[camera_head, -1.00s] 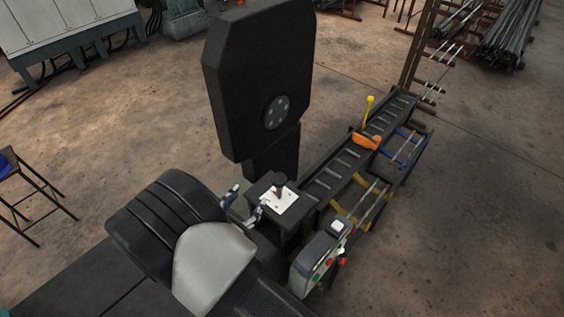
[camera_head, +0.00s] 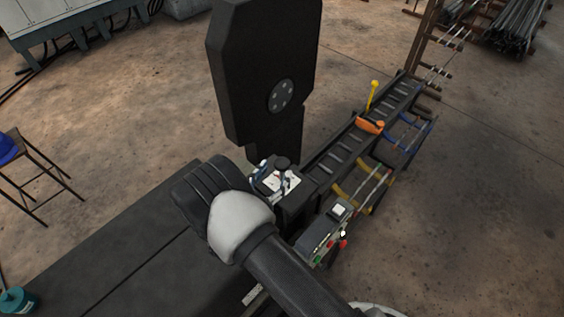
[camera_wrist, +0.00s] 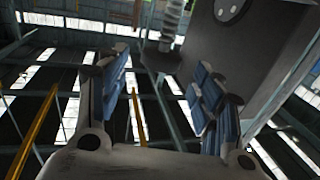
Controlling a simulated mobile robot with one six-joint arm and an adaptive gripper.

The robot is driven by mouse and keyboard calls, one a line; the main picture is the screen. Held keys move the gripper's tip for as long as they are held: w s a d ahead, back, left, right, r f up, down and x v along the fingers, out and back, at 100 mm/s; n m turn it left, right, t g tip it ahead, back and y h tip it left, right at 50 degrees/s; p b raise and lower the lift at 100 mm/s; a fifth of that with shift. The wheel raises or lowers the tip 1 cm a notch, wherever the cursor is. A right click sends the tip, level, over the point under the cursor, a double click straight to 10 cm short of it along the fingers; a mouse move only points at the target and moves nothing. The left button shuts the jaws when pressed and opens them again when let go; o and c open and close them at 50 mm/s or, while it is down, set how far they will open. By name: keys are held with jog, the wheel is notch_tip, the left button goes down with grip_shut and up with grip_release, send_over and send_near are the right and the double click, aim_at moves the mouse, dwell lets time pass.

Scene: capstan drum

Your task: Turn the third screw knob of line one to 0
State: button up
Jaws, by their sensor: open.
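A dark knob (camera_head: 282,162) stands above a small white plate (camera_head: 280,184) on a dark block beside the tall black panel in the head view. I cannot tell which numbered screw knob it is, and no scale or 0 mark is readable. My gripper (camera_head: 270,178) is at the white plate, its fingers partly covering it. In the wrist view my gripper (camera_wrist: 164,85) is open, its blue-padded fingers apart with nothing between the pads. A pale threaded screw (camera_wrist: 172,22) shows beyond the fingertips, near a grey plate. Whether any finger touches the knob cannot be told.
The tall black panel (camera_head: 262,75) rises just behind the knob. A control box (camera_head: 325,232) with coloured buttons is at the lower right. A roller track (camera_head: 350,145) with an orange part (camera_head: 370,126) and yellow lever (camera_head: 372,95) runs to the upper right. Floor is open at far right.

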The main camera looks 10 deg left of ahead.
aim_at(279, 169)
jog(key=x, duration=0.5)
jog(key=shift+w, duration=0.2)
jog(key=shift+c, duration=0.5)
jog(key=c, duration=0.9)
